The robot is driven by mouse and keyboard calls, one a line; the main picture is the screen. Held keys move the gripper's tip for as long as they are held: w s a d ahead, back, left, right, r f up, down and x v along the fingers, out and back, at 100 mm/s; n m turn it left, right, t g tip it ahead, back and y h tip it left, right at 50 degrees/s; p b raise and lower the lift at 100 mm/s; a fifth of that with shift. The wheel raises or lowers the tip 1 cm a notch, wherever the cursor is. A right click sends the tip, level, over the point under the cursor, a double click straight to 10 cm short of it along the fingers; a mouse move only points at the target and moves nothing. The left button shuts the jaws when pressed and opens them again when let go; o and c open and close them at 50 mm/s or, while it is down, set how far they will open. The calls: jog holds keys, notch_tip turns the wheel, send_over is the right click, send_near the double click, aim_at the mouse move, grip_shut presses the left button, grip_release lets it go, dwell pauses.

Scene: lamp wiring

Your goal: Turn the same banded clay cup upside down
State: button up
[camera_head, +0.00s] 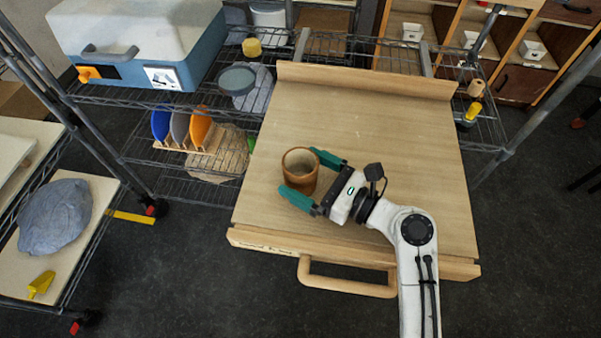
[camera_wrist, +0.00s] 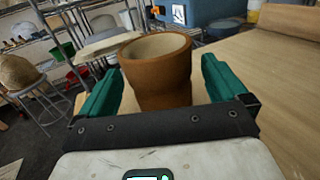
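The brown banded clay cup (camera_head: 301,185) stands upright on the wooden board (camera_head: 390,130), its open mouth facing up and its pale inside showing. It also shows in the wrist view (camera_wrist: 162,75). My gripper (camera_head: 298,170) reaches in from the right with its green fingers spread, one on each side of the cup. In the wrist view, my gripper (camera_wrist: 160,65) shows a clear gap between the right finger and the cup, and a narrower one at the left. The lower part of the cup is partly hidden behind the gripper in the wrist view.
The board has a raised back ledge (camera_head: 365,80) and a front handle (camera_head: 345,288). Its surface around the cup is clear. Wire shelves stand at the left and behind, with a blue-and-white box (camera_head: 140,40) and colored upright plates (camera_head: 199,127). A grey lump (camera_head: 54,215) lies at far left.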

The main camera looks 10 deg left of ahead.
jog(key=c, duration=1.4)
jog(key=shift+r, duration=0.1)
jog(key=shift+r, duration=0.55)
jog(key=s+a+r, duration=0.1)
jog(key=s+r, duration=0.3)
jog(key=s+a+r+p, duration=0.1)
jog(key=s+r, duration=0.2)
jog(key=s, duration=0.2)
jog(key=s+a+r, duration=0.1)
jog(key=s+r, duration=0.3)
jog(key=shift+s+a+r+p, duration=0.2)
jog(key=shift+s+r+p, duration=0.1)
jog(key=shift+r+p, duration=0.1)
